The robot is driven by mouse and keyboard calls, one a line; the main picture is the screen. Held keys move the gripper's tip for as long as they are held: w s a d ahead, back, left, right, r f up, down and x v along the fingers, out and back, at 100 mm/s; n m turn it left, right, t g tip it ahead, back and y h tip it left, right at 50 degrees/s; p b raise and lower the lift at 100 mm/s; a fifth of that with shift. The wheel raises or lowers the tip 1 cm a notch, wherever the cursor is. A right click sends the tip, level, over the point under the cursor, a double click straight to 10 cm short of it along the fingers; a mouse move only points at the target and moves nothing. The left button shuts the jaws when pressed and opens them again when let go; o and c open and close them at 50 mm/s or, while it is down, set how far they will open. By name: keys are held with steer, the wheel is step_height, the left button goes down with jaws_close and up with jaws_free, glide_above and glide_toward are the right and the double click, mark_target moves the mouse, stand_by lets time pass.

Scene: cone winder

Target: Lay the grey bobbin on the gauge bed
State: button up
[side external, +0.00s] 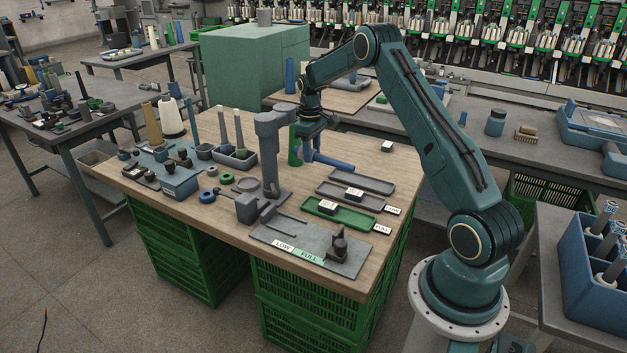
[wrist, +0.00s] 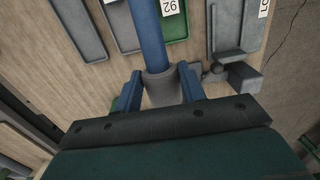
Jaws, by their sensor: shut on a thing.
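My gripper (side external: 309,150) hangs above the wooden table, behind the trays. In the wrist view my blue jaws (wrist: 158,92) are shut on the grey collar of a bobbin (wrist: 150,35) whose tube looks blue. The bobbin (side external: 335,163) lies roughly level above the table and points away from the jaws. The gauge bed (side external: 285,234) is a flat grey plate at the table's front edge, with LOW and FULL labels and a dark fixture. It is apart from the held bobbin. Grey tubes (side external: 239,132) stand in a small bin left of the grey post.
A grey post (side external: 269,165) stands close left of my gripper. Two grey trays (side external: 363,182) and a green tray (side external: 340,215) lie between my gripper and the gauge bed, some with white cards. A green cylinder (side external: 294,147) stands beside the gripper. Small parts crowd the table's left.

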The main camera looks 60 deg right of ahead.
steer(key=a+f, duration=0.2)
steer(key=a, duration=0.5)
steer(key=a+f, duration=0.2)
steer(key=a, duration=0.6)
steer(key=shift+s+a+f+g, duration=0.25)
steer(key=shift+s+g, duration=0.05)
steer(key=shift+s, duration=0.1)
steer(key=shift+f, duration=0.2)
steer(key=shift+f, duration=4)
steer(key=shift+f, duration=0.2)
steer(key=o, duration=1.5)
steer(key=shift+c, duration=0.2)
steer(key=shift+r, duration=0.15)
